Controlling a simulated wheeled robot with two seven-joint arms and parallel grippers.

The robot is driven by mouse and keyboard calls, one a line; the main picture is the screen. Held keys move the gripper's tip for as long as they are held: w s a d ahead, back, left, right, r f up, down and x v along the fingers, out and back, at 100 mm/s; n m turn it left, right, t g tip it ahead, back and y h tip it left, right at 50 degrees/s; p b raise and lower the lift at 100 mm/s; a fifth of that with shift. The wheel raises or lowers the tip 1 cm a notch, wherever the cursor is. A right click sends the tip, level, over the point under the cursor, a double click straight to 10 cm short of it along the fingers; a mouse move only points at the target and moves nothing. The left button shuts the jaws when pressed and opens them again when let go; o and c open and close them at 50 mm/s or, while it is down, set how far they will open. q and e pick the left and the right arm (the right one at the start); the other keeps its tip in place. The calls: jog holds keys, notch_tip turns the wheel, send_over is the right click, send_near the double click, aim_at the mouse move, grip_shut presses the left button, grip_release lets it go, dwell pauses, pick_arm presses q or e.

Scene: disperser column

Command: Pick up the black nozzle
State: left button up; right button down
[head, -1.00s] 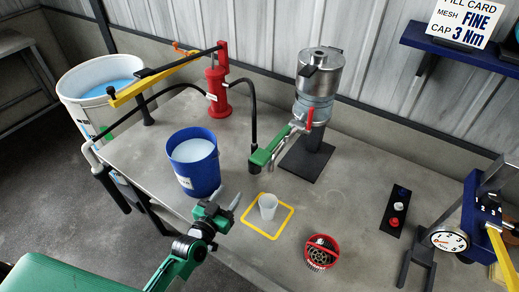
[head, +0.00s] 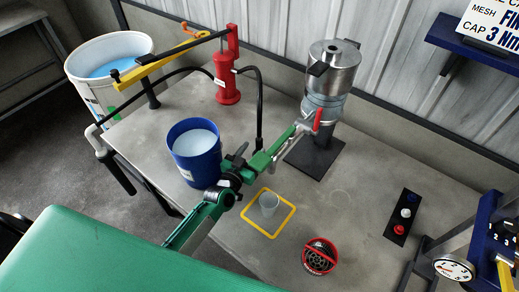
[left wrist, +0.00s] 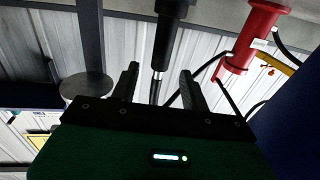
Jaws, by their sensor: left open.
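The black nozzle (left wrist: 164,40) hangs at the end of a black hose, with a metal ring near its narrow part. In the left wrist view it stands between the two finger directions of my left gripper (left wrist: 160,85), apart from both fingers. In the head view my left gripper (head: 243,160) is over the table beside the lower end of the black hose (head: 259,115). The gripper is open and empty. The nozzle is mostly hidden there by the gripper and a green part (head: 276,148). My right gripper is not in view.
A blue bucket (head: 194,160) stands close left of my gripper. A red pump (head: 227,80) is behind. A metal vessel (head: 333,70) with a red lever (head: 317,120) is to the right. A red round part (head: 319,257) lies in front.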

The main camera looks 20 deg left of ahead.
aim_at(257, 143)
pick_arm(q)
jog(key=shift+w, duration=0.15)
jog(key=shift+w+r, duration=0.1)
jog(key=shift+w, duration=0.1)
jog(key=shift+w+d+f+p, duration=0.15)
jog(key=shift+w+p, duration=0.15)
jog(key=shift+w, duration=0.5)
jog(key=shift+w+d+p, duration=0.15)
jog(key=shift+w+p, duration=0.15)
jog(key=shift+w, duration=0.45)
jog(key=shift+w+d+f+p, duration=0.15)
jog(key=shift+w+p, duration=0.15)
jog(key=shift+w, duration=0.5)
jog(key=shift+r, duration=0.1)
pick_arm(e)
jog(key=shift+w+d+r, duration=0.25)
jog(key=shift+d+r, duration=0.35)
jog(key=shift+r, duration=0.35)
pick_arm(q)
jog(key=shift+c, duration=0.5)
jog(key=c, duration=0.7)
grip_shut()
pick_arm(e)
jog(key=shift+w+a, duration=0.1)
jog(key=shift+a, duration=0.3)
